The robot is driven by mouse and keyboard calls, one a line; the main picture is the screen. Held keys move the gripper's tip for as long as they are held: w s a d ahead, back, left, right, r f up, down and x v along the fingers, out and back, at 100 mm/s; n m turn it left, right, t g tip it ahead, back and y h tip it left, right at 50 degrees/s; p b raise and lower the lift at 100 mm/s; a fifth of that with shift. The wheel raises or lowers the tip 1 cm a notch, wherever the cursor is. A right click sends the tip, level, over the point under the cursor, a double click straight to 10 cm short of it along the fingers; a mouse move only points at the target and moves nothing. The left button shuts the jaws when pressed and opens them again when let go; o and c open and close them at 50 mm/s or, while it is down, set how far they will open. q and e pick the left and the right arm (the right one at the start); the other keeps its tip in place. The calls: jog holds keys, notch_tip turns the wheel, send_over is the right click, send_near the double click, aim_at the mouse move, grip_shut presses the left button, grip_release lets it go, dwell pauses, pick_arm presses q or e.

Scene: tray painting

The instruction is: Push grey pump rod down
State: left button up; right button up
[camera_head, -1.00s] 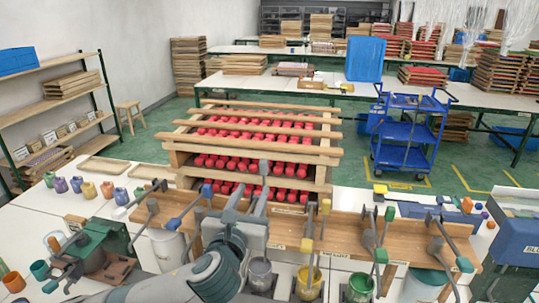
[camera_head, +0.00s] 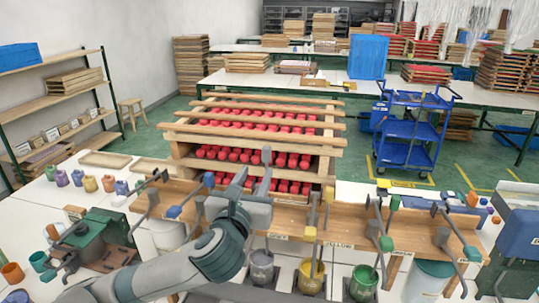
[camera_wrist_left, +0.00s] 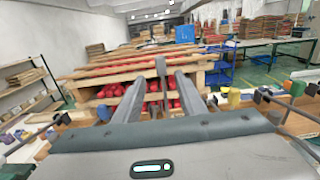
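The grey pump rod (camera_head: 266,155) stands up from the wooden pump bench, its grey knob the highest part seen. Its lower part is hidden behind my left gripper. My left gripper (camera_head: 251,178) points forward at the rod with its two fingers apart. In the left wrist view the rod (camera_wrist_left: 161,67) shows between and beyond the open fingertips (camera_wrist_left: 156,80); I cannot tell whether it touches either finger. A cup with grey paint (camera_head: 261,268) stands below on the near side. My right gripper is not in view.
Neighbouring levers with a blue (camera_head: 173,211), a yellow (camera_head: 328,194) and a green knob (camera_head: 386,243) stand along the wooden bench (camera_head: 350,222). Yellow (camera_head: 310,275) and green (camera_head: 363,282) paint cups are to the right.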

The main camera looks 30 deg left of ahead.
aim_at(269, 147)
pick_arm(q)
jog(key=b+x, duration=0.2)
jog(key=x, duration=1.2)
jog(key=shift+w+r, duration=0.15)
jog(key=shift+w, duration=0.2)
jog(key=shift+w+a, duration=0.2)
jog(key=shift+w, duration=0.45)
grip_shut()
